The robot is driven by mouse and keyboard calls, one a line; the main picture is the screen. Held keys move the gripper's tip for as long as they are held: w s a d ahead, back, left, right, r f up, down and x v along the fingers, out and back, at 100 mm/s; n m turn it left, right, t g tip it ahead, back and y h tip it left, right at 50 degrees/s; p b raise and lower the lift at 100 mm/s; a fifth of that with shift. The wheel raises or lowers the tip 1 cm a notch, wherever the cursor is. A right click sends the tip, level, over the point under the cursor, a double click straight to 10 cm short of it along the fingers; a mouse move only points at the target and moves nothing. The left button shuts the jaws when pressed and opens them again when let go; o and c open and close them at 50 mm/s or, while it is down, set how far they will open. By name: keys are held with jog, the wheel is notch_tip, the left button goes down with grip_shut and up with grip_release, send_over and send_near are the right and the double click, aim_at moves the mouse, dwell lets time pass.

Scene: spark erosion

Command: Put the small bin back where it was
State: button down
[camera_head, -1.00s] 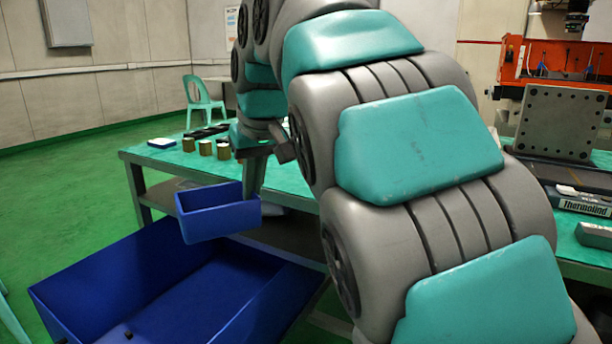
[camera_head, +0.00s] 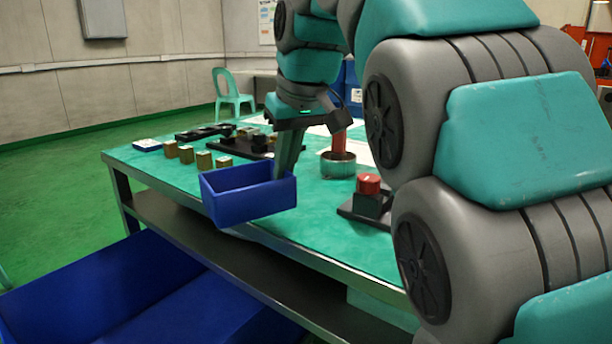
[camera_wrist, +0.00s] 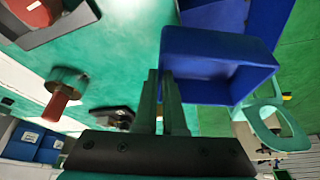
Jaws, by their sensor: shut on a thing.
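The small blue bin (camera_head: 248,196) hangs from my gripper (camera_head: 287,165) at the front edge of the green-topped table (camera_head: 300,238). In the wrist view my gripper (camera_wrist: 165,85) is shut on the near wall of the small bin (camera_wrist: 222,62). The bin looks roughly level and its open top faces up. I see nothing inside it in the head view. I cannot tell the exact gap between the bin and the tabletop.
A large blue bin (camera_head: 110,285) stands on the floor below the table edge. On the table are several brass blocks (camera_head: 204,160), black trays (camera_head: 205,131), a round metal dish (camera_head: 338,165) with a red-handled thing, and a red-topped item (camera_head: 368,184). Open tabletop lies between them.

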jog(key=shift+w+d+f+p, duration=0.2)
jog(key=shift+w+d+f, duration=0.6)
jog(key=shift+w, duration=1.45)
jog(key=shift+w+d+f+p, duration=0.25)
jog(key=shift+w+d+f, duration=0.6)
jog(key=shift+w, duration=1.45)
jog(key=shift+w+d+f+p, duration=0.2)
jog(key=shift+w+d+f, duration=0.6)
jog(key=shift+w, duration=1.45)
jog(key=shift+f, duration=0.2)
jog(key=c, duration=1)
grip_release()
jog(key=shift+r, duration=0.15)
